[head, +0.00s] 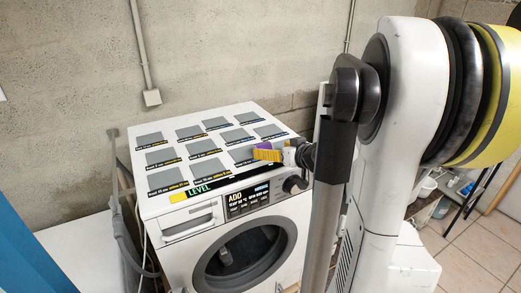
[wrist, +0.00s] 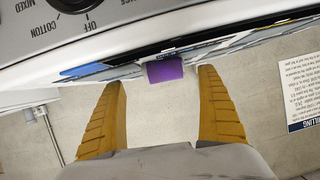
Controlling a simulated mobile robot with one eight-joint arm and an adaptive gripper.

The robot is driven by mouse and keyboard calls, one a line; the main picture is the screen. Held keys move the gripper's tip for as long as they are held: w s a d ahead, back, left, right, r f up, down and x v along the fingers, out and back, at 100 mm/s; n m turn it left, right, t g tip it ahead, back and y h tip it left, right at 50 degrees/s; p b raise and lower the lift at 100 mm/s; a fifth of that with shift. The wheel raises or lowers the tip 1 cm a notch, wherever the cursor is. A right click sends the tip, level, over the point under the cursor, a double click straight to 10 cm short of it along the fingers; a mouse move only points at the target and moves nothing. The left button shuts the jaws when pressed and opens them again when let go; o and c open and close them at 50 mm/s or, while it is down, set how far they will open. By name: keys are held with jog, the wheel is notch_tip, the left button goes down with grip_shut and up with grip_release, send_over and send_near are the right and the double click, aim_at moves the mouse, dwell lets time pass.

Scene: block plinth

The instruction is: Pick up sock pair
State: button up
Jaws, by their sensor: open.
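A small purple bundle, likely the sock pair (head: 262,145), is on top of the white washing machine (head: 185,205), near its front right. My gripper (head: 266,155) is beside it, its yellow fingers partly covering it in the head view. In the wrist view the purple sock pair (wrist: 165,70) shows between the tips of my open gripper (wrist: 162,78), with clear gaps on both sides. Nothing is held. Whether a finger touches it cannot be told in the head view.
Several grey labelled squares (head: 190,132) cover the machine's top. The front panel has a dial (head: 294,185), also in the wrist view (wrist: 72,3). A concrete wall (head: 70,70) stands behind. A blue post (head: 30,235) is at the left.

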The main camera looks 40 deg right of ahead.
aim_at(265, 146)
jog(key=shift+w+a, duration=0.1)
jog(key=shift+w, duration=0.35)
jog(key=x, duration=0.4)
jog(key=shift+w+a+r, duration=0.1)
jog(key=shift+w+a, duration=0.05)
jog(key=shift+w, duration=0.15)
jog(key=shift+s, duration=0.1)
jog(key=c, duration=1.2)
jog(key=shift+c, duration=0.2)
jog(key=shift+r, duration=0.15)
